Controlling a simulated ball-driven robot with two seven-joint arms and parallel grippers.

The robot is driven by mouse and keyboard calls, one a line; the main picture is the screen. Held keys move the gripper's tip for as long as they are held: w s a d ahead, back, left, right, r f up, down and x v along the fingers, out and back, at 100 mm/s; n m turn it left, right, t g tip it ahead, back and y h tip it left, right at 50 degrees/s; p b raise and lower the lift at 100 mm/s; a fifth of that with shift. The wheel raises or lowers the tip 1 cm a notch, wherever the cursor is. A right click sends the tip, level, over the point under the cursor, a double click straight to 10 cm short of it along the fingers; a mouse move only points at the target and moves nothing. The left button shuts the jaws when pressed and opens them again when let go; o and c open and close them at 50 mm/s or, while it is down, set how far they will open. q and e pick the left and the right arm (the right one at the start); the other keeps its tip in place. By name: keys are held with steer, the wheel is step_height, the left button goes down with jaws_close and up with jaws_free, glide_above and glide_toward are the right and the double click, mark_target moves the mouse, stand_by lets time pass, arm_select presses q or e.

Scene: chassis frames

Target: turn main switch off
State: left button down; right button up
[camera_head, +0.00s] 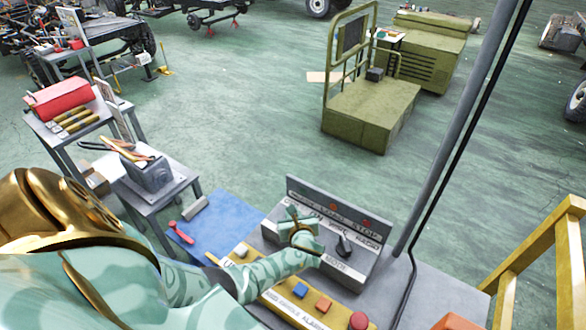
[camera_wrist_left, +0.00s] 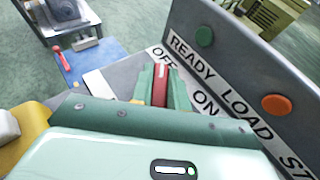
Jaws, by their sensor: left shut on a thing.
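My left gripper (camera_head: 302,234) is over the grey control console, left of a black lever (camera_head: 343,246). In the left wrist view its green fingers (camera_wrist_left: 159,92) are shut on a red switch handle (camera_wrist_left: 160,85), one finger on each side. The handle stands between an OFF label (camera_wrist_left: 162,56) above it and an ON label (camera_wrist_left: 207,103) to its right. The exact angle of the handle against the labels is hard to tell. In the head view the gripper hides the handle. My right gripper is in neither view.
The console's upright panel (camera_head: 372,226) stands just behind the gripper, with a green lamp (camera_wrist_left: 204,37) and an orange lamp (camera_wrist_left: 277,105). A yellow strip with a red button (camera_head: 358,320) runs along the front. A grey pole (camera_head: 455,130) rises at the right.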

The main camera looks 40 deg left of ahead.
arm_select(q)
steer(key=c, duration=1.4)
jaws_free()
steer(key=shift+o, duration=0.2)
steer(key=p+v, duration=0.2)
steer(key=v, duration=0.4)
steer(key=shift+a, duration=0.1)
steer(key=v, duration=1)
steer(key=shift+d, duration=0.25)
steer(key=shift+s, duration=0.1)
